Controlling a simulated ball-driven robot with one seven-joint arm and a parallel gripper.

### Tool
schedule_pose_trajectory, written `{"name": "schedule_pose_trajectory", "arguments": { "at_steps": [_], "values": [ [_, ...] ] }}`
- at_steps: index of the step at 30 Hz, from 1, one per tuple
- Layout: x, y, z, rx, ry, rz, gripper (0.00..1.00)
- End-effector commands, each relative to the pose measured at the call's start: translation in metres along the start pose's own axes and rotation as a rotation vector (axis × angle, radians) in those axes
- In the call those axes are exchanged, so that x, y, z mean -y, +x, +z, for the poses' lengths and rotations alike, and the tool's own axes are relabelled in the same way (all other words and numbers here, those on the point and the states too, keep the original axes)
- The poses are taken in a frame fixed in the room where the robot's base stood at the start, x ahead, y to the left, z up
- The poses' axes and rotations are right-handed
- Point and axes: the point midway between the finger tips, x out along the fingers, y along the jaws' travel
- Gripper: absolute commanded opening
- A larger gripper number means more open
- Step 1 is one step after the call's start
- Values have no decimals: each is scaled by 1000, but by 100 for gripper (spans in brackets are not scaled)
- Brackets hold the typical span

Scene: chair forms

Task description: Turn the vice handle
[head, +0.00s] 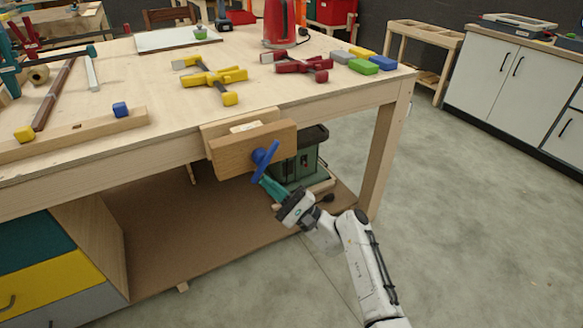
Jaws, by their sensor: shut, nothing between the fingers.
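The wooden vice (236,148) is fixed to the front edge of the workbench, near its right end. Its blue handle (265,161) sits on the front face of the outer jaw and slants, upper end to the right. My gripper (266,182) has teal fingers and is shut and empty. Its fingertips are at the lower end of the handle in the picture; I cannot tell whether they touch it. My arm reaches in from the lower right.
The workbench top (150,85) holds yellow clamps (213,77), red clamps (303,66), coloured blocks (362,66) and a red container (280,22). A green machine (300,160) stands under the bench behind the vice. The bench leg (387,150) is to the right. Open floor lies further right.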

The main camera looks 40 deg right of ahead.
Motion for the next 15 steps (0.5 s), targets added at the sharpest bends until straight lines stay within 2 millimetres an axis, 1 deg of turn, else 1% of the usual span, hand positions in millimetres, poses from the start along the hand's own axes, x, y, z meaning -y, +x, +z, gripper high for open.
{"name": "schedule_pose_trajectory", "arguments": {
  "at_steps": [1,5,15],
  "values": [
    [-4,1,1,4,22,-19,0],
    [-5,4,3,4,70,-68,0],
    [-8,8,7,4,65,-66,0]
  ]
}}
